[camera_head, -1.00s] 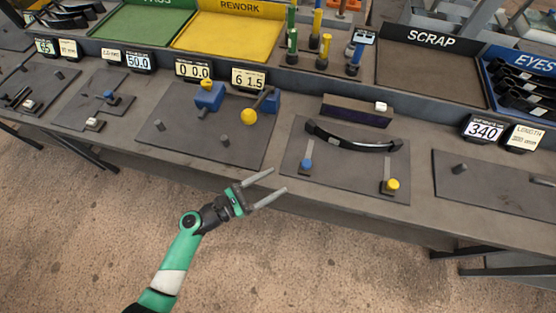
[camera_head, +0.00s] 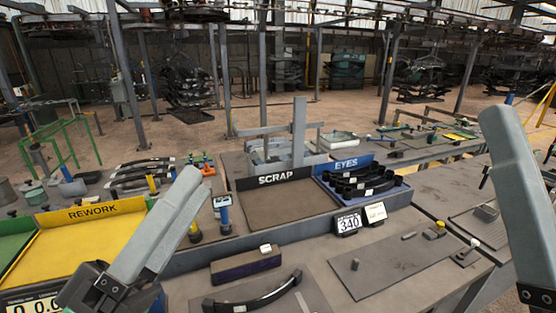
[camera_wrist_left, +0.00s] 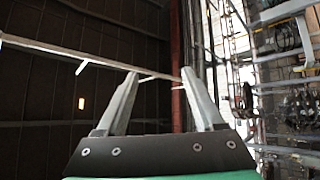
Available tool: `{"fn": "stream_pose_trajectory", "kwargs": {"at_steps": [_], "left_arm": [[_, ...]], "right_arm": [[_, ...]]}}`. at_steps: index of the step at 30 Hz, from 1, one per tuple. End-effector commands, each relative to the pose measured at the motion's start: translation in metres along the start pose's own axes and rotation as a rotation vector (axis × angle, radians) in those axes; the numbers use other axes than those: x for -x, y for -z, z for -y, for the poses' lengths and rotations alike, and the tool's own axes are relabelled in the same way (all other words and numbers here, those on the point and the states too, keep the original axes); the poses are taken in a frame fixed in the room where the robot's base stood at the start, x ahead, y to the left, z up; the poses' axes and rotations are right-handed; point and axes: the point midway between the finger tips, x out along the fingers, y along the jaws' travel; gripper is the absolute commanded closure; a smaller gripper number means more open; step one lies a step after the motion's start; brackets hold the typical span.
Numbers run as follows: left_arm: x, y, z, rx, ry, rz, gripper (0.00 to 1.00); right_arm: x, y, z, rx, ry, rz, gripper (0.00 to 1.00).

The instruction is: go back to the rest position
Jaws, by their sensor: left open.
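My left gripper (camera_head: 196,184) is raised in front of the bench at the left of the head view, fingers pointing up and to the right. It hides part of the bench behind it. In the left wrist view the left gripper (camera_wrist_left: 160,76) has its two fingers apart with nothing between them, against the dark roof. My right gripper (camera_head: 505,125) stands upright at the right edge of the head view. Only part of it shows, and its opening cannot be told. A black curved spring (camera_head: 253,294) lies on the bench fixture, clear of both grippers.
The yellow REWORK tray (camera_head: 70,243) and the SCRAP tray (camera_head: 250,222) look empty. The blue EYES tray (camera_head: 394,202) holds several black parts. A display reading 340 (camera_head: 348,223) stands below it. Racks with hanging springs (camera_head: 190,85) fill the background.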

Motion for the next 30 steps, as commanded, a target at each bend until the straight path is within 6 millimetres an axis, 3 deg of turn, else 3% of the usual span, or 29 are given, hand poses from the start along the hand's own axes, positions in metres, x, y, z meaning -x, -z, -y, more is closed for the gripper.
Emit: {"fn": "stream_pose_trajectory", "kwargs": {"at_steps": [1,4,7,10,12,17,27,30], "left_arm": [[-0.002,0.018,-0.035,-0.209,-0.040,-0.074,0.31],[0.011,0.059,-0.084,-0.671,-0.023,-0.273,0.31],[0.034,0.091,-0.095,-1.074,0.124,-0.424,0.31],[0.037,0.101,-0.090,-1.365,0.245,-0.434,0.31],[0.009,0.122,-0.126,-1.345,0.237,-0.434,0.31],[-0.027,0.151,-0.172,-1.342,0.237,-0.432,0.31],[-0.118,0.223,-0.290,-1.340,0.237,-0.430,0.31],[-0.138,0.238,-0.316,-1.339,0.237,-0.430,0.31]], "right_arm": [[0.000,0.000,0.000,0.000,0.000,0.000,0.00],[0.000,0.000,0.000,0.000,0.000,0.000,0.00],[0.000,0.000,0.000,0.000,0.000,0.000,0.00],[-0.001,0.001,0.000,0.000,0.000,0.000,0.00],[-0.038,0.035,0.000,0.000,0.000,0.002,0.00],[-0.087,0.080,0.000,0.000,0.000,-0.001,0.00],[-0.209,0.193,-0.001,0.000,0.000,0.000,0.00],[-0.236,0.217,-0.001,0.000,0.000,0.000,0.00]]}}
